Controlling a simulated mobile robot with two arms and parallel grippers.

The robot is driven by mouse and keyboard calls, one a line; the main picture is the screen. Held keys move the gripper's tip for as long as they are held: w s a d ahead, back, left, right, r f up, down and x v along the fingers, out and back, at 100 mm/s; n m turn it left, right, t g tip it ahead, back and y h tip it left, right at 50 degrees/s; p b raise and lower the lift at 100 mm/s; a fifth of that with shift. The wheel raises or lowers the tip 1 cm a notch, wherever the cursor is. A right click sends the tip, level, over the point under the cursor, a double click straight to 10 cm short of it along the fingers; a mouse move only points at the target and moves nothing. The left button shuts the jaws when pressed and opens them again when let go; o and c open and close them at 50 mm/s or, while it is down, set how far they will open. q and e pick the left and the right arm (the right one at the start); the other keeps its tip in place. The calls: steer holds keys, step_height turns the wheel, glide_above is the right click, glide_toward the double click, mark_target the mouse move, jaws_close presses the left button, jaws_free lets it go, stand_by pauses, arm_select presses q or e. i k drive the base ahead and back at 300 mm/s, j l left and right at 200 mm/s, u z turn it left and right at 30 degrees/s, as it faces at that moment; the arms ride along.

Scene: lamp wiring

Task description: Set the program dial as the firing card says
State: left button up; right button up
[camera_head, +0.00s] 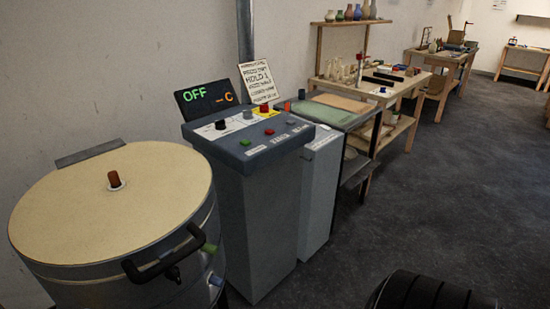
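The control console (245,205) is a grey pedestal with a sloped dark top, right of the round kiln. A black knob (220,125) sits on a white plate at the top's left; its pointer and labels are too small to read. A red knob (264,108) sits on a yellow plate further right. I cannot tell for sure which knob is the program dial. The firing card (259,82) stands upright behind the panel; "HOLD 1" is readable, other lines are blurred. The display (206,96) reads "OFF" and "-C".
The round kiln (110,205) with a closed cream lid and black front handle (165,260) fills the left. Green and red buttons are on the panel. A grey cabinet (320,185) and workbenches (400,92) stand right.

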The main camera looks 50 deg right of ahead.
mark_target(219, 125)
steer(key=z, duration=1.4)
